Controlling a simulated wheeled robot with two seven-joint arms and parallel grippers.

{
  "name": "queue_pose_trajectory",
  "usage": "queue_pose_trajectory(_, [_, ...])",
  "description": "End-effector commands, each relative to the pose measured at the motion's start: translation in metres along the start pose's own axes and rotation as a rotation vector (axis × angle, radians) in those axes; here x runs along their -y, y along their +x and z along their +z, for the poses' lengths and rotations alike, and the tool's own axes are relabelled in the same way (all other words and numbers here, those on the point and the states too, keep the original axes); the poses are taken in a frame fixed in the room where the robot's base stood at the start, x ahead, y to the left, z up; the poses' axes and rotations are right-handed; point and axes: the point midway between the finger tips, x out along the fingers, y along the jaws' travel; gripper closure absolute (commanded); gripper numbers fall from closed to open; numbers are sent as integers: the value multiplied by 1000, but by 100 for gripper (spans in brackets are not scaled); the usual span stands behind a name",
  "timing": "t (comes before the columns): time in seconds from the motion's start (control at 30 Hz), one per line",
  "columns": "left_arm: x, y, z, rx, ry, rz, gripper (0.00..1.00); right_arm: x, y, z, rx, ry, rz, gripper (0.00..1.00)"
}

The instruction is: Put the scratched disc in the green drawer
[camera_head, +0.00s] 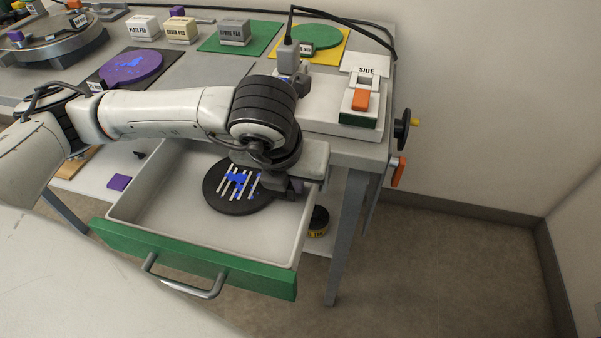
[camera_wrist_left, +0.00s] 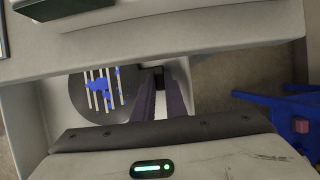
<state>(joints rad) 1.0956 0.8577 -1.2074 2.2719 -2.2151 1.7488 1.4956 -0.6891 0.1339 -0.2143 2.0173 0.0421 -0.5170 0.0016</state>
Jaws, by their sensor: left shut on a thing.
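The scratched disc (camera_head: 232,195) is black with white stripes and blue patches. It is inside the outline of the open green drawer (camera_head: 185,258), toward its right back side. My left gripper (camera_head: 275,186) is at the disc's right edge and shut on it. I cannot tell whether the disc touches the drawer floor. My right gripper is not in view.
The drawer's left part is empty. The tabletop above holds a purple disc (camera_head: 131,66), a green disc (camera_head: 314,37), labelled pad blocks (camera_head: 181,30) and a block marked SIDE (camera_head: 366,70). A black crank (camera_head: 402,126) sticks out right. A blue object (camera_wrist_left: 285,112) shows in the wrist view.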

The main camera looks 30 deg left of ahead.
Motion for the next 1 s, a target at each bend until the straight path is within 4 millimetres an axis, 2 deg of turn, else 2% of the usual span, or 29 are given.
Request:
queue_pose_trajectory(0.03, [-2, 6, -5, -6, 2, 4, 100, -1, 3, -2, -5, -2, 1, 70])
queue_pose_trajectory(0.3, [-1, 7, -5, -4, 1, 1, 100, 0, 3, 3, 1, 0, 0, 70])
queue_pose_trajectory(0.33, [-1, 7, -6, -6, 1, 1, 84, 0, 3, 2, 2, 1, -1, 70])
queue_pose_trajectory(0.4, [-1, 6, -6, -5, 1, 1, 72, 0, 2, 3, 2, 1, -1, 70])
queue_pose_trajectory(0.43, [-1, 6, -6, -5, 1, 1, 70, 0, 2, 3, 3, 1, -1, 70])
queue_pose_trajectory(0.77, [-1, 4, -5, -4, 1, 0, 70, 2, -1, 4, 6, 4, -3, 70])
queue_pose_trajectory(0.87, [0, -7, -4, -3, 1, -2, 70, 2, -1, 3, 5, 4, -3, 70])
queue_pose_trajectory(1.0, [1, -34, -4, -1, 2, -4, 70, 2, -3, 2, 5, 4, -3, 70])
